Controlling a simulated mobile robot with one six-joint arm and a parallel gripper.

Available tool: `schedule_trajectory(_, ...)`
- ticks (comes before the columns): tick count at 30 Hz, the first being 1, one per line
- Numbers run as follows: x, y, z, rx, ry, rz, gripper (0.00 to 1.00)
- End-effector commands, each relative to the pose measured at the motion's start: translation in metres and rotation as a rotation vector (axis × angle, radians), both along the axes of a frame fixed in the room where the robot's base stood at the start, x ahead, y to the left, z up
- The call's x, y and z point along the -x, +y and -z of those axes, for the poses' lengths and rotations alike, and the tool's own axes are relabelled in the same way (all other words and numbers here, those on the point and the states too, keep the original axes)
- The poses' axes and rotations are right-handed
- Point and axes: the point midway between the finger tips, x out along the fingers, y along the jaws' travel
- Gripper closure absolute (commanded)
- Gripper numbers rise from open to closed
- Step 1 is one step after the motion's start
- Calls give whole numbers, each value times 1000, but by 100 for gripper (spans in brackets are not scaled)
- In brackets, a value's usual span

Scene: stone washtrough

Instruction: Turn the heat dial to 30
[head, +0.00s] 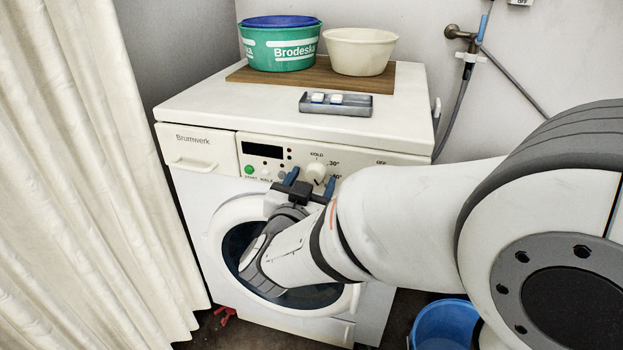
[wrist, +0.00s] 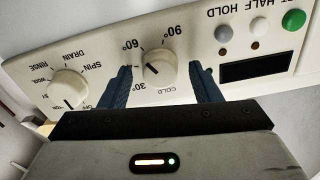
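The heat dial (head: 315,171) is a cream round knob on the washing machine's front panel, marked COLD, 30°, 40° and more. In the wrist view the dial (wrist: 161,69) shows upside down, with COLD below it, 30° at lower left, 60° at upper left and 90° above. A dark line on its face seems to point leftward, between 30° and 60°; its exact setting is unclear. My gripper (head: 310,182) is open in front of the panel. In the wrist view my gripper (wrist: 162,72) has one blue finger on each side of the dial, with gaps on both sides.
A programme dial (wrist: 67,88) is beside the heat dial. Buttons (wrist: 293,20) and a dark display (wrist: 254,68) lie on the other side. A soap tray (head: 335,104) and two tubs (head: 281,48) (head: 361,52) stand on top. A curtain (head: 80,180) hangs left.

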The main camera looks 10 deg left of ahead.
Motion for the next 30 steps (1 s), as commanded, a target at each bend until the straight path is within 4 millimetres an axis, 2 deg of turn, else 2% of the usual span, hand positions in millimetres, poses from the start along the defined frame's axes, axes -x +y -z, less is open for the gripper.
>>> schedule_trajectory(2, 0, 0, 0, 0, 0, 0, 49)
schedule_trajectory(16, 1, 0, 0, 0, 0, -1, 87)
schedule_trajectory(17, 1, 5, 0, 1, 0, -3, 88)
schedule_trajectory(23, 1, 2, -2, 20, 3, -4, 87)
schedule_trajectory(30, 1, 2, -5, 128, 20, -5, 87)
